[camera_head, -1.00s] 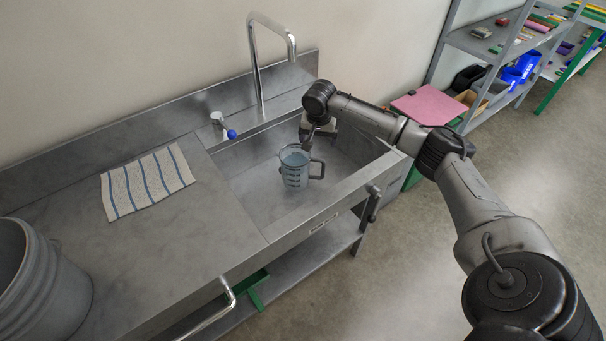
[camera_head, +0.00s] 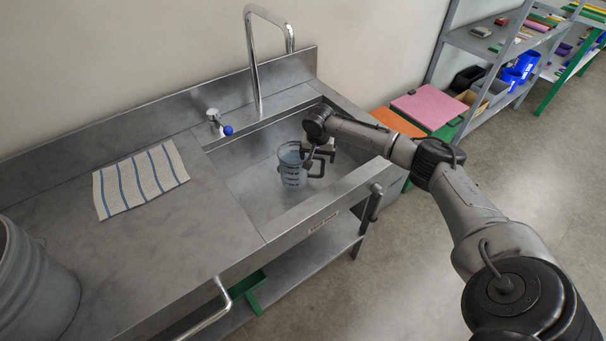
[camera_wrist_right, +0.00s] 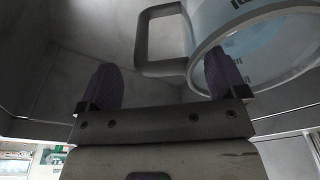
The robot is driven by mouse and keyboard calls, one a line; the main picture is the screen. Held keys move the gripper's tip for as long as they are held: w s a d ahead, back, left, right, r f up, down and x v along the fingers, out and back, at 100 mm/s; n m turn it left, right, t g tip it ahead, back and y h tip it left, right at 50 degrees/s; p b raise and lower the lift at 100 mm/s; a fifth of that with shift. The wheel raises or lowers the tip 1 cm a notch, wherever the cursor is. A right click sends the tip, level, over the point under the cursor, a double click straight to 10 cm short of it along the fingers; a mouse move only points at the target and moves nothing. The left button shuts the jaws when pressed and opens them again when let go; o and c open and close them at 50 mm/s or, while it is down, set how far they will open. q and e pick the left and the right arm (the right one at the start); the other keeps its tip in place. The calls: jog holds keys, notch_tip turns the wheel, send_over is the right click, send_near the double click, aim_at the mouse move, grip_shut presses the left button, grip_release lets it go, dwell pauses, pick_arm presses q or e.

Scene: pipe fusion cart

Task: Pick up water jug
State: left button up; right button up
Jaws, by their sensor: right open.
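The clear water jug (camera_head: 291,167), with bluish contents and dark markings, stands in the steel sink basin (camera_head: 248,190). Its handle (camera_head: 318,168) points to the right. The jug and its grey handle (camera_wrist_right: 142,45) also show in the right wrist view. My right gripper (camera_head: 311,156) is beside the jug on its handle side. In the right wrist view the gripper (camera_wrist_right: 162,78) is open, its dark fingers spread, with the handle's lower bend ahead between them. The right finger overlaps the jug body in that view; I cannot tell whether they touch. My left gripper is out of view.
The faucet (camera_head: 254,65) rises behind the basin, and a blue-tipped tap (camera_head: 222,125) stands to its left. A striped cloth (camera_head: 140,180) lies on the counter. A grey bucket (camera_head: 35,285) is at the left. The basin's front rim (camera_head: 310,200) is raised.

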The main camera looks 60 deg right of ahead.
jog(key=shift+d+f, duration=0.1)
jog(key=shift+f, duration=0.85)
jog(key=shift+c, duration=0.4)
